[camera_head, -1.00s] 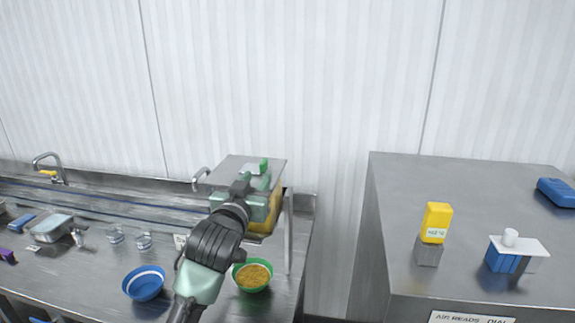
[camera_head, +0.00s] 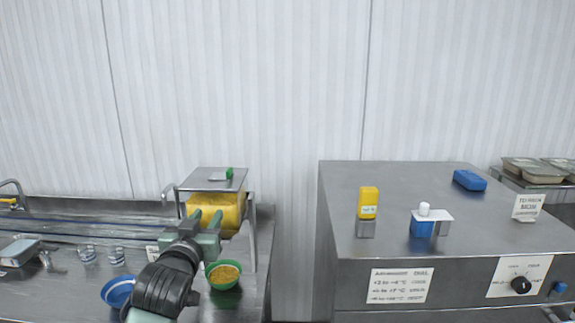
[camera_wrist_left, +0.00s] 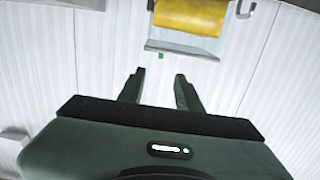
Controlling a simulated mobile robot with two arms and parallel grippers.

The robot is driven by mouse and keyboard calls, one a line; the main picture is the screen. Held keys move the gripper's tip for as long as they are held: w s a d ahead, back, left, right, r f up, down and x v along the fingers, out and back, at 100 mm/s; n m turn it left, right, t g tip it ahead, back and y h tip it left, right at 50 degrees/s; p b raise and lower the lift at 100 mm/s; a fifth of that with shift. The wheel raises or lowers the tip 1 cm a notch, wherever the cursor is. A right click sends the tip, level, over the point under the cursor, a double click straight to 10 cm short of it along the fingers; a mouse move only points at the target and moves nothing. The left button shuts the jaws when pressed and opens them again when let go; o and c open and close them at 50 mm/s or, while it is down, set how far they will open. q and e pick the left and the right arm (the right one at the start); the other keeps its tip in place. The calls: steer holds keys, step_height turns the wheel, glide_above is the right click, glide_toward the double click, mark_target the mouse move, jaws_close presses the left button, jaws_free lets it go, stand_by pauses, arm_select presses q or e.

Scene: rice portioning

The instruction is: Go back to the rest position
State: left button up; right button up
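My left gripper (camera_head: 206,219) is in the middle left of the head view, above the steel counter and in front of the yellow container (camera_head: 228,206) under a small steel shelf. Its two fingers stand apart with nothing between them, and the left wrist view shows the same empty gap (camera_wrist_left: 160,90). A green bowl (camera_head: 211,285) filled with yellow-brown grains sits on the counter just right of my left wrist. A blue bowl (camera_head: 113,293) with a white inner ring sits left of the arm, partly hidden by it. My right gripper is in neither view.
A steel cabinet (camera_head: 340,245) stands on the right, with a yellow bottle (camera_head: 368,197), a blue-and-white item (camera_head: 422,228) and a blue box (camera_head: 469,180) on it. Foil trays (camera_head: 533,171) stand at far right. Two glasses (camera_head: 87,253) and a steel pan (camera_head: 19,252) are at left.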

arm_select(q)
steer(key=s+f+g, duration=0.2)
steer(key=s+f, duration=0.3)
steer(key=f, duration=0.3)
steer(key=s+a+f+g, duration=0.1)
steer(key=s+f+g, duration=0.2)
steer(key=s+f, duration=0.4)
steer(key=s+f+g, duration=0.2)
steer(key=s+f, duration=0.2)
steer(key=f, duration=0.6)
steer(key=s+a+f+m+g, duration=0.1)
steer(key=s+f+g, duration=0.3)
steer(key=s, duration=0.8)
steer(key=s+f+m+g, duration=0.1)
steer(key=s+f+g, duration=0.35)
steer(key=s, duration=0.75)
step_height(320, 180, down, 32)
steer(key=s+r+b, duration=0.1)
steer(key=s+b, duration=0.1)
steer(key=b, duration=0.3)
steer(key=s+a+f+b, duration=0.1)
steer(key=s+f+b, duration=0.1)
steer(key=s+f, duration=0.6)
steer(key=s+a+f+g+b, duration=0.1)
steer(key=s+a+f, duration=0.1)
steer(key=s+f, duration=0.7)
step_height(320, 180, down, 4)
steer(key=shift+a+f+y+b, duration=0.15)
steer(key=shift+f+y+b, duration=0.15)
steer(key=shift+b, duration=0.1)
